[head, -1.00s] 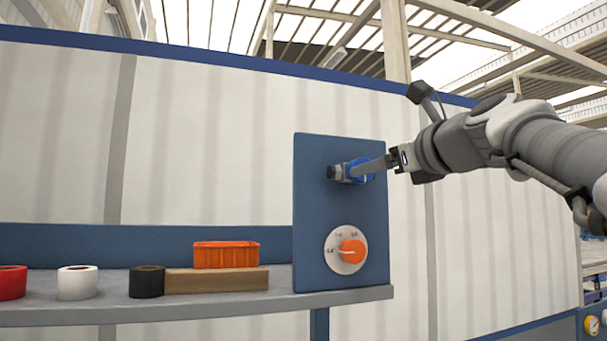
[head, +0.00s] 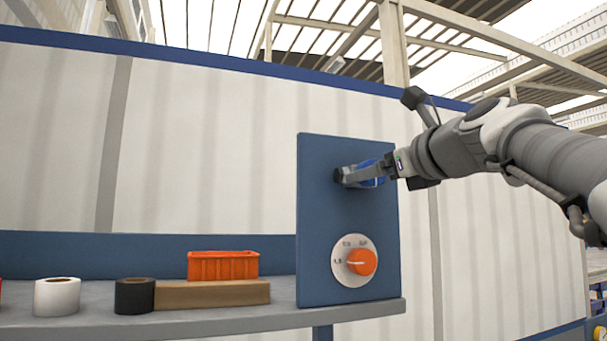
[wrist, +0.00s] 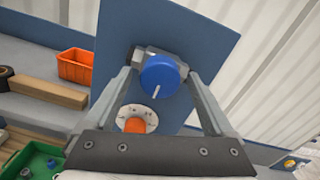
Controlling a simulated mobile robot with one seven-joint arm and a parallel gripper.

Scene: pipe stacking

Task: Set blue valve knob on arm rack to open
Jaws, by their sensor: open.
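The blue valve knob (wrist: 161,78) is a round cap with a white line on its face, mounted on the upper part of the blue panel (head: 320,225). The line runs toward the lower left in the wrist view. In the head view the knob (head: 371,172) is mostly covered by my fingers. My gripper (wrist: 163,72) is open, with one finger on each side of the knob. A small gap shows beside the knob at the left finger; whether the right finger touches it I cannot tell.
Below is an orange knob (head: 362,263) on a white dial. A green bin (wrist: 38,160) shows at the lower left.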

